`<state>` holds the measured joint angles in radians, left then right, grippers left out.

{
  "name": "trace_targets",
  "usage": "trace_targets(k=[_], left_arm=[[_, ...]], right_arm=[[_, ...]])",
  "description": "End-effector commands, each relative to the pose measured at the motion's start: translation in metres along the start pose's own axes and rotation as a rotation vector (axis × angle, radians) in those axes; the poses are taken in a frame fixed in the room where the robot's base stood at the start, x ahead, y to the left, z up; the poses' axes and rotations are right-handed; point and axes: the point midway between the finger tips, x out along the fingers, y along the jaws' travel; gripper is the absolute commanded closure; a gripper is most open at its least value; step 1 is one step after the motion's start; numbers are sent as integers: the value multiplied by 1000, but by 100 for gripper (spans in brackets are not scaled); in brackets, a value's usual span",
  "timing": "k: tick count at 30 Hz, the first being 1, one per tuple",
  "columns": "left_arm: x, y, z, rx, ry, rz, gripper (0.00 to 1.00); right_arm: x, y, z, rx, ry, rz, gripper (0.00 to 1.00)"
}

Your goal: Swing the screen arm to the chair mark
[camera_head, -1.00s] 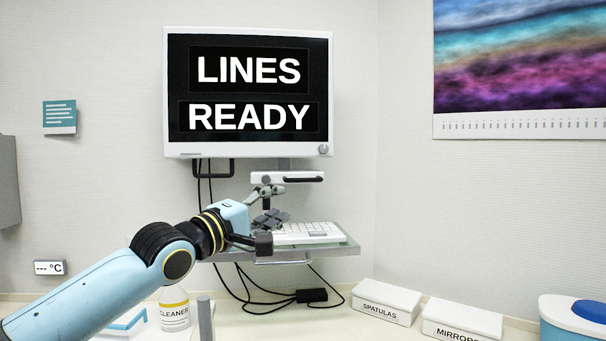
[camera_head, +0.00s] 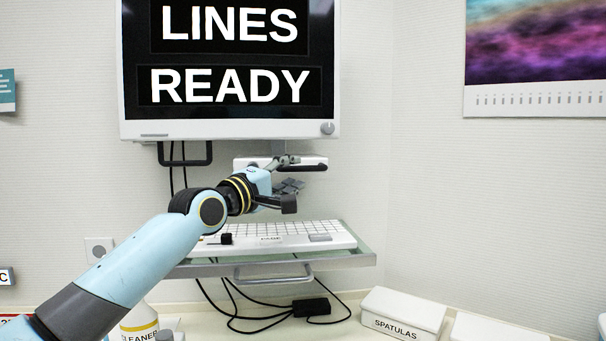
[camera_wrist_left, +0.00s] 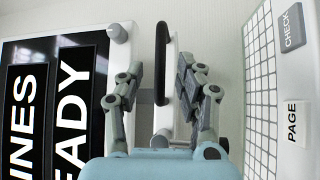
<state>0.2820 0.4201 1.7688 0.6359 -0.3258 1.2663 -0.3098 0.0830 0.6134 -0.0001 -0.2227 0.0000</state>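The white-framed screen (camera_head: 328,90) reads "LINES READY" and hangs above a keyboard tray. Below it, a white bar (camera_head: 246,163) carries a black handle (camera_head: 308,168). My left gripper (camera_head: 288,174) is in front of this bar, above the keyboard. In the left wrist view its two fingers (camera_wrist_left: 164,95) are spread apart, with the black handle (camera_wrist_left: 162,50) showing between them. I cannot tell whether the fingers touch the handle. The bar's link to the screen arm is mostly hidden. No chair mark shows. My right gripper is not in view.
The keyboard (camera_head: 290,229) lies on a glass tray (camera_head: 362,259) with a front handle. Another black handle (camera_head: 186,162) hangs under the screen's left side. Cables droop below. A spatulas box (camera_head: 405,312) and a cleaner bottle (camera_head: 139,318) stand on the counter. The right wall is close.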

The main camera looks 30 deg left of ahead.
Motion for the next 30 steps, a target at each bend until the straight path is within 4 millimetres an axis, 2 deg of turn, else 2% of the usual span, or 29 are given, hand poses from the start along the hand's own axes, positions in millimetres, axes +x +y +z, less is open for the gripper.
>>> trace_targets(k=[3, 7, 12, 18, 20, 27, 30], left_arm=[[22, 0, 0, -4, 0, 1, 64], [38, 0, 0, -2, 1, -1, 64], [46, 0, 0, -1, -1, -2, 64], [46, 0, 0, 0, -1, -2, 64], [46, 0, 0, 0, 0, -2, 69], [46, 0, 0, 1, 0, -1, 100], [46, 0, 0, 1, 0, -1, 100]], right_arm=[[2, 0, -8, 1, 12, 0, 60], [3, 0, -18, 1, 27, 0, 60], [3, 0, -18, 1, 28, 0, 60], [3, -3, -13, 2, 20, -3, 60], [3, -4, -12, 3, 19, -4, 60], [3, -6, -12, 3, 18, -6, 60], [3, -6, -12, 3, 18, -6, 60]])
